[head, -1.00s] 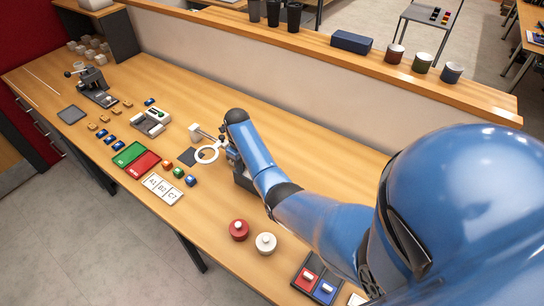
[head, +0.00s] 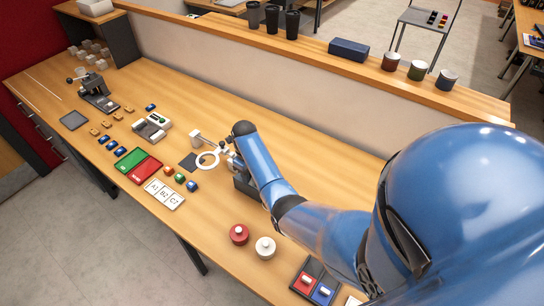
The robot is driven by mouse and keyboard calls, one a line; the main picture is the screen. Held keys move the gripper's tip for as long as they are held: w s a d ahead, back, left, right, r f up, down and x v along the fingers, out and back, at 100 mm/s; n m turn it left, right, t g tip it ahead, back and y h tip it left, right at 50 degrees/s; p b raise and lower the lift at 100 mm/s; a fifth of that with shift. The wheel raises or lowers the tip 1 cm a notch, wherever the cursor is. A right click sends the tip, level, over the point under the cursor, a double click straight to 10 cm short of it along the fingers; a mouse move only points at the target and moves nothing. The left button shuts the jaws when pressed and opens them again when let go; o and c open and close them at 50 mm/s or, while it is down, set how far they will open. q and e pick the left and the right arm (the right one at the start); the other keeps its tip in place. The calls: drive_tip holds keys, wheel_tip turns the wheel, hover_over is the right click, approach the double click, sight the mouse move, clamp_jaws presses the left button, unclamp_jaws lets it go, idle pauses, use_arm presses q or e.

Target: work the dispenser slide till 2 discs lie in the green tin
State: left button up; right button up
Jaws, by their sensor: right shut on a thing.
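My right gripper (head: 234,160) is at the middle of the bench, beside a dark block-shaped device (head: 243,182) that could be the dispenser. The gripper is shut on a small part there. My arm and wrist hide most of that device, so the slide and any discs cannot be made out. My left gripper is not in view.
A white ring on a stand (head: 207,160) is just left of the gripper. Red (head: 239,234) and white (head: 265,247) lidded pots stand in front.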

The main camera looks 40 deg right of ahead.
drive_tip(key=shift+w, duration=0.1)
drive_tip(key=shift+w+a+b, duration=0.2)
drive_tip(key=shift+w+b, duration=0.45)
drive_tip(key=shift+b, duration=0.1)
drive_tip(key=shift+w+a+b, duration=0.25)
drive_tip(key=shift+w+b, duration=0.35)
drive_tip(key=shift+b, duration=0.1)
drive_tip(key=shift+w+a+b, duration=0.2)
drive_tip(key=shift+w+b, duration=0.45)
drive_tip(key=shift+b, duration=0.1)
drive_tip(key=shift+w+r, duration=0.1)
drive_tip(key=shift+r, duration=0.05)
idle(0.5)
